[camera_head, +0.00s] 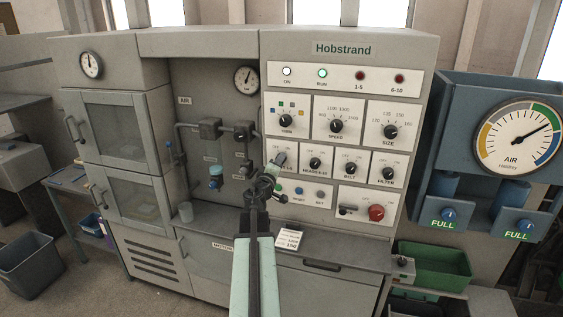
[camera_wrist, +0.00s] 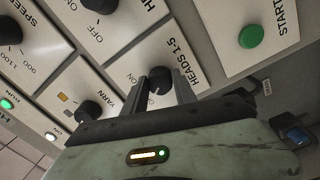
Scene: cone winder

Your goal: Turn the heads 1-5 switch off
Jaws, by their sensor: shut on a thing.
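The heads 1-5 switch is a black rotary knob (camera_wrist: 160,76) on a white plate lettered HEADS 1-5 (camera_wrist: 190,65) in the wrist view. My gripper (camera_wrist: 161,92) is shut on this knob, one finger on each side. An OFF mark (camera_wrist: 130,79) shows beside the knob; its pointer direction is hard to read between the fingers. In the head view my gripper (camera_head: 268,178) covers the knob and most of its plate. The 1-5 lamp (camera_head: 360,76) above is dark red.
The heads 6-10 knob (camera_head: 315,163) is close on the right, and the yarn knob (camera_head: 286,121) is above. The green start button (camera_wrist: 251,36) is near my gripper. A red knob (camera_head: 376,212) sits lower right.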

